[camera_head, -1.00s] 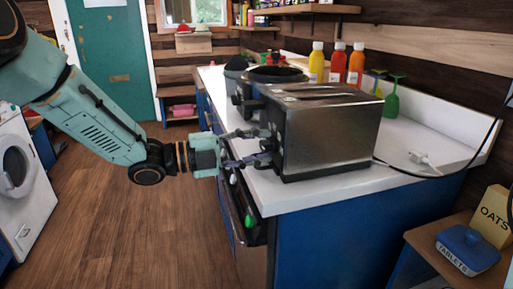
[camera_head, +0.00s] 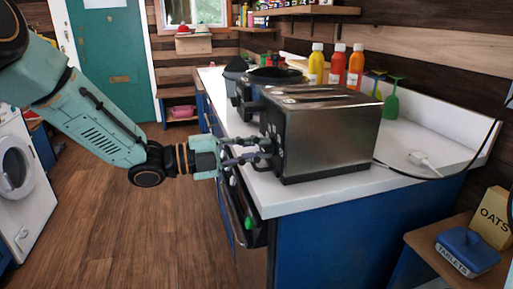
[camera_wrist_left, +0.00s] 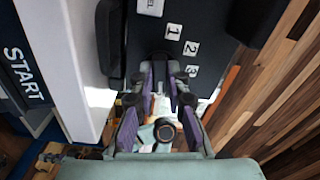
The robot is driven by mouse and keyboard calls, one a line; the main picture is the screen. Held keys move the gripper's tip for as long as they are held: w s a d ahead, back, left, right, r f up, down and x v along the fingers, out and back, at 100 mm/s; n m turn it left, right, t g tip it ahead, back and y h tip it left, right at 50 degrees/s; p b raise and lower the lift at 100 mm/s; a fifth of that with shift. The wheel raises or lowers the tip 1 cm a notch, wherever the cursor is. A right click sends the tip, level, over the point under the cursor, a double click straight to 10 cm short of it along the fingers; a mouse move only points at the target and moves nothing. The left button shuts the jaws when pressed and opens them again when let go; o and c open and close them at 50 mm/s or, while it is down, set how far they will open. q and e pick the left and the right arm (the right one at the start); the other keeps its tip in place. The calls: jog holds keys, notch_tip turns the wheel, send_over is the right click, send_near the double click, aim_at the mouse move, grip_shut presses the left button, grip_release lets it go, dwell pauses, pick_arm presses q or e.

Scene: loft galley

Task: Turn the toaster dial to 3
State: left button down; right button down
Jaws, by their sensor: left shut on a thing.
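The toaster (camera_head: 325,135) is a metal box with dark ends, standing upright on the white counter near its front edge. Its dark control panel (camera_wrist_left: 155,35) fills the top middle of the left wrist view, with white labels 1 (camera_wrist_left: 173,31), 2 (camera_wrist_left: 191,48) and 3 (camera_wrist_left: 192,71). My left gripper (camera_head: 264,151) is at the toaster's left end. In the left wrist view its fingers (camera_wrist_left: 166,78) are closed in at the panel beside the labels, shut on the dial. The fingers mostly hide the dial, and I cannot read its pointer. My right gripper is in neither view.
The floor at left is clear.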

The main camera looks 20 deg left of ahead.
pick_arm(q)
jog(key=n+p, duration=0.4)
jog(key=shift+r, duration=0.1)
jog(key=n+p, duration=0.3)
jog(key=shift+n, duration=0.3)
jog(key=n+p, duration=0.3)
jog(key=n, duration=0.1)
jog(key=shift+p, duration=0.4)
jog(key=shift+n+p, duration=0.95)
jog(key=shift+n, duration=0.95)
jog(key=shift+f, duration=0.2)
jog(key=c, duration=1.3)
grip_release()
jog(key=shift+s+a, duration=0.1)
